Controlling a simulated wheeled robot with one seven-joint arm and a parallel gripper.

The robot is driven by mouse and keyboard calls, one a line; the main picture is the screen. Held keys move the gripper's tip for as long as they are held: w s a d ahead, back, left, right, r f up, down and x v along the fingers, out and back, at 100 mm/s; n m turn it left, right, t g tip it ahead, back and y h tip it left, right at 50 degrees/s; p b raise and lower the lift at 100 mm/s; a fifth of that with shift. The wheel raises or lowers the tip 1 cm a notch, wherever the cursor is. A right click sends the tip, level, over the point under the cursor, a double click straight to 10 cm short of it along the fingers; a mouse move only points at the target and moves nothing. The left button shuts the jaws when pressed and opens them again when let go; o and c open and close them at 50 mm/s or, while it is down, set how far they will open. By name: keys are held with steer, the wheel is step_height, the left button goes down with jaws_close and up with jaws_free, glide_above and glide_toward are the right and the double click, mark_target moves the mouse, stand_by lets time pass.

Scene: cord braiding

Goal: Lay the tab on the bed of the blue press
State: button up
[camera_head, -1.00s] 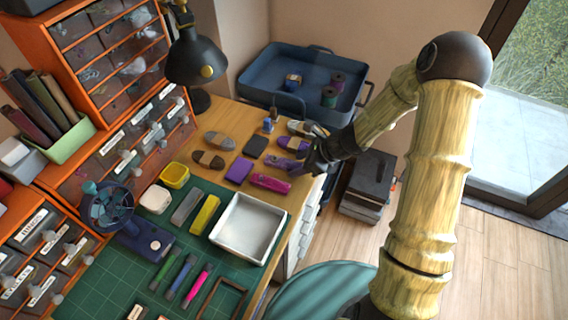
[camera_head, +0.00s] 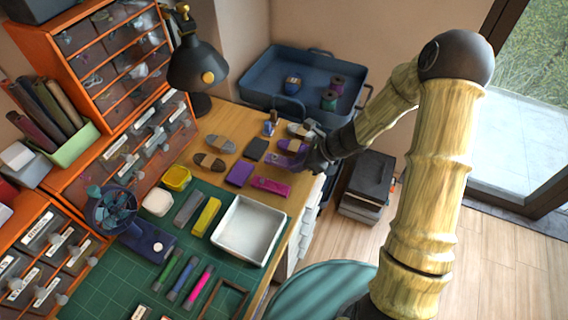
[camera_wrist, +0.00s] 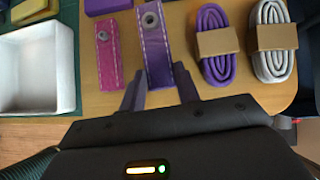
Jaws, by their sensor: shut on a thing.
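My gripper (camera_wrist: 158,92) is shut on a purple stitched tab (camera_wrist: 158,48) with a metal eyelet at its far end. In the head view the purple tab (camera_head: 280,161) is at the right edge of the wooden table, partly hidden by my gripper (camera_head: 310,163). I cannot tell whether it touches the table. The blue press (camera_head: 150,238), with a teal-and-blue wheel (camera_head: 112,210), stands on the green cutting mat at the left, well away from my gripper. Its bed is hard to make out.
A pink tab (camera_wrist: 108,55) lies left of the held tab; a purple cord coil (camera_wrist: 216,52) and a white coil (camera_wrist: 270,45) lie right. A white tray (camera_head: 245,230), several blocks and a black lamp (camera_head: 198,68) stand between or near my gripper and the press.

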steer(key=shift+r+p, duration=1.5)
steer(key=shift+r, duration=0.5)
steer(key=shift+d+f, duration=0.1)
steer(key=shift+f, duration=0.05)
steer(key=shift+w+d+f+m+t, duration=0.15)
steer(key=shift+d+f+m+t, duration=0.15)
steer(key=shift+d+m+t, duration=0.55)
steer(key=d+m, duration=0.1)
steer(key=w+d+m+t+h, duration=0.1)
steer(key=m, duration=0.1)
steer(key=w+d+m+t+h, duration=0.1)
steer(key=d+m, duration=0.1)
steer(key=w+d+r+m+t+h, duration=0.1)
steer(key=w+d+r+m+h, duration=0.1)
steer(key=d, duration=0.4)
steer(key=m+h, duration=0.1)
steer(key=m, duration=0.1)
steer(key=shift+w+d+r+m+t, duration=0.2)
steer(key=shift+w+d+m+t, duration=0.15)
steer(key=shift+w+d, duration=0.05)
